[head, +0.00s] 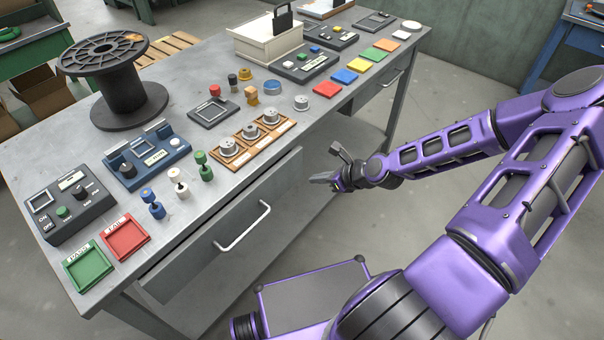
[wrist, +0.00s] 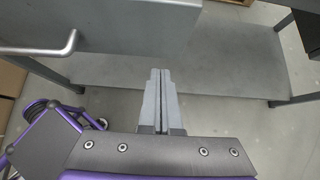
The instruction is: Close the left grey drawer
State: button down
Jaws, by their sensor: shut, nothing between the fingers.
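The left grey drawer (head: 205,252) is in the near side of the grey workbench, and its front panel stands out a little from the bench edge. Its silver bar handle (head: 243,227) faces me. In the wrist view the drawer panel (wrist: 135,28) fills the top left, with the handle (wrist: 45,49) at the far left. My gripper (head: 318,180) is just beyond the right end of the drawer front, with its fingers shut and empty. In the wrist view the fingertips (wrist: 160,72) overlap the panel's lower edge; I cannot tell whether they touch it.
A second drawer handle (head: 391,79) is farther along the bench. A lower shelf (wrist: 225,72) lies beneath the bench top. A black spool (head: 118,85), control boxes, weights and coloured tiles crowd the top.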

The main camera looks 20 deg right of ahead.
aim_at(293, 162)
jog(key=w+a, duration=0.1)
jog(key=w+f, duration=0.1)
jog(key=w+a, duration=0.1)
jog(key=shift+w+a+f, duration=0.3)
jog(key=shift+w+f, duration=0.05)
jog(key=shift+w+a+b, duration=0.3)
jog(key=shift+w, duration=0.25)
jog(key=w+a, duration=0.1)
jog(key=w, duration=0.1)
jog(key=w+a, duration=0.1)
jog(key=w, duration=0.1)
jog(key=shift+a+r+p, duration=0.1)
jog(key=shift+a+p, duration=0.25)
jog(key=shift+a, duration=0.05)
jog(key=shift+w, duration=0.1)
jog(key=shift+w+a+r, duration=0.1)
jog(key=shift+r, duration=0.05)
